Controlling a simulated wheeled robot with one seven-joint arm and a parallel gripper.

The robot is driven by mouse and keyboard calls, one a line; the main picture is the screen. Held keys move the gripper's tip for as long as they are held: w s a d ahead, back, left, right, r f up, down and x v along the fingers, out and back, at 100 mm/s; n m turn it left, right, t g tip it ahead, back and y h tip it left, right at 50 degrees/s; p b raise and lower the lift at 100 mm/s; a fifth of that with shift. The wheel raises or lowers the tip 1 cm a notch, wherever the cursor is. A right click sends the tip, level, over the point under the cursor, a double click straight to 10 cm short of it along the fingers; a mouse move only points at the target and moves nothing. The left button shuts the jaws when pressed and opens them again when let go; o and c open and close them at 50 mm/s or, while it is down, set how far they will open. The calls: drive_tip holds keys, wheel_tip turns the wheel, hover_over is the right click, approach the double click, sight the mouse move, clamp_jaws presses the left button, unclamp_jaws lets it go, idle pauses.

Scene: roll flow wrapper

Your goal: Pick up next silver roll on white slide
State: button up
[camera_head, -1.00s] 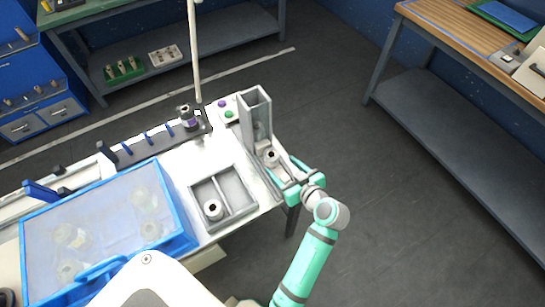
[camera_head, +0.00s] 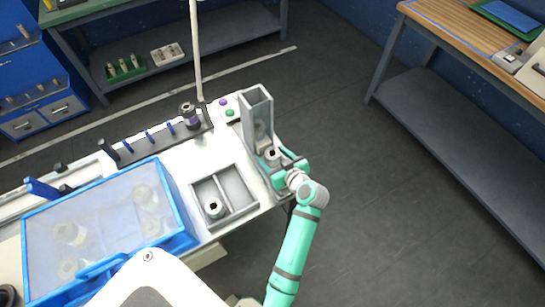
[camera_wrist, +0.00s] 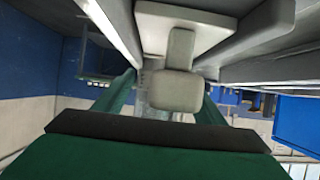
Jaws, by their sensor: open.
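A silver roll (camera_head: 271,154) with a dark centre hole sits on the white slide (camera_head: 262,142), at the foot of the tall grey chute, in the head view. My gripper (camera_head: 277,164) is open and right at this roll, at the slide's lower end. Its fingers partly hide the roll's base. I cannot tell whether they touch it. In the wrist view, my green gripper fingers (camera_wrist: 165,103) stand apart, with a pale T-shaped part (camera_wrist: 172,88) in front of and between them. The roll is not clearly seen there.
A grey two-compartment tray (camera_head: 228,172) on the white table holds a roll (camera_head: 214,207) in its left compartment. A blue-framed clear cover (camera_head: 110,215) lies left.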

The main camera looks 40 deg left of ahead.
drive_tip(key=c, duration=1.2)
drive_tip(key=shift+c, duration=0.2)
drive_tip(key=shift+r, duration=0.1)
